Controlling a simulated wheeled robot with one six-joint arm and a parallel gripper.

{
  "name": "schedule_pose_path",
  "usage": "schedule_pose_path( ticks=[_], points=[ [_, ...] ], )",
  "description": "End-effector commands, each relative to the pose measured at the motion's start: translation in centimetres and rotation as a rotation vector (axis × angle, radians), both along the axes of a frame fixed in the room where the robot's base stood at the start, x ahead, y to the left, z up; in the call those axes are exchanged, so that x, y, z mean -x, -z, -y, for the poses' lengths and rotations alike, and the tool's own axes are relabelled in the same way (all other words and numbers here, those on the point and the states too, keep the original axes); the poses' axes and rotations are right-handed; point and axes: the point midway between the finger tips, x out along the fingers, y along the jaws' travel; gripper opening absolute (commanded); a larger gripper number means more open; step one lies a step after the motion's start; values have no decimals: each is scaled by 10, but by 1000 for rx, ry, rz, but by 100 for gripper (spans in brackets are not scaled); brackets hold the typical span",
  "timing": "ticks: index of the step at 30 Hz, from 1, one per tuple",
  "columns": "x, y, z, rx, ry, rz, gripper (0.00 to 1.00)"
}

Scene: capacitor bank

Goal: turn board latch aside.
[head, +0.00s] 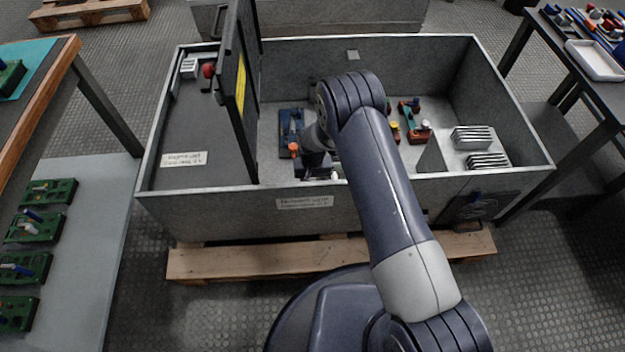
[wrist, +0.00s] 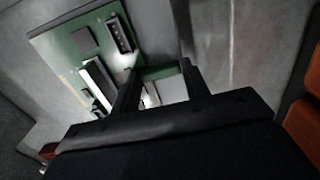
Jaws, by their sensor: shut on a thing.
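My gripper (head: 318,168) reaches down into the open grey cabinet, near its front wall. In the wrist view my gripper (wrist: 162,88) has its two dark fingers set apart, shut on a small pale piece (wrist: 151,96) that looks like the board latch; its shape is mostly hidden. A green circuit board (wrist: 85,60) lies beyond the fingers, with a dark chip, a dark connector and a long white slot part on it. In the head view my arm hides the latch and most of this area.
The grey cabinet (head: 510,178) has high walls around my gripper. A dark door (head: 233,90) with a yellow strip stands upright on the left. A blue unit with an orange knob (head: 293,147) is close by on the left. Finned white blocks (head: 473,137) sit at right.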

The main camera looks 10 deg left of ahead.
Motion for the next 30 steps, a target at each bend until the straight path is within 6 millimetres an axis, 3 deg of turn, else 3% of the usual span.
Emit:
schedule_pose_path(
  ticks=[11, 30],
  points=[
    [0, 1, 0, 0, -156, 0, 21],
    [0, 1, 0, 0, -750, 1, 21]
  ],
)
